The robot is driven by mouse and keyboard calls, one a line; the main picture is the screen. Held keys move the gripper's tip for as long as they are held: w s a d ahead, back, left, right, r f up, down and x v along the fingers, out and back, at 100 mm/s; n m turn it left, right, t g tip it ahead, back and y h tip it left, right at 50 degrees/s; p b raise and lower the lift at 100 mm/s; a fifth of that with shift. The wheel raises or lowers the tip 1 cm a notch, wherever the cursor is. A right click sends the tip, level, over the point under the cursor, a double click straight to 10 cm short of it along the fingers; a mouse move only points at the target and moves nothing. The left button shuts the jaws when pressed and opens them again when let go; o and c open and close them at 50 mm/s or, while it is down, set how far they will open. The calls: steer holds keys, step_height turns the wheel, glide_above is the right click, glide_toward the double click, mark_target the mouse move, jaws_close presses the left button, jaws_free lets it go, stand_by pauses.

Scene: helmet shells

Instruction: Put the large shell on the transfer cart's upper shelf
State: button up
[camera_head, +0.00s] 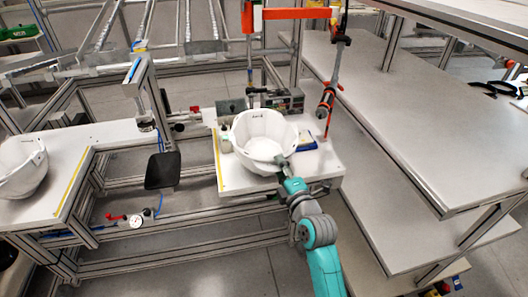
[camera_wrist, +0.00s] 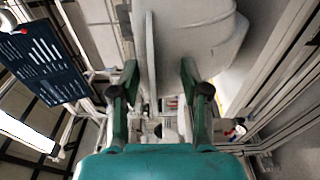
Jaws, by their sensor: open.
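A white helmet shell (camera_head: 262,128) sits open side up on a small workstation table (camera_head: 232,180) in the middle of the head view. A second white shell (camera_head: 20,172) sits on the left bench, cut by the picture's edge. I cannot tell for certain which is larger. My gripper (camera_head: 283,168) is at the near edge of the middle shell. Contact cannot be told. A grey multi-level shelf unit (camera_head: 430,125) stands at right; its upper surface is bare there.
An upright red-and-grey tool (camera_head: 327,95) on an orange arm stands just right of the middle shell. A device box (camera_head: 285,100) is behind it. A black pad (camera_head: 162,170) and a frame post stand left. Higher shelving (camera_head: 470,20) overhangs the back right.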

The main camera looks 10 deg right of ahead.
steer(key=shift+f, duration=0.15)
jaws_close()
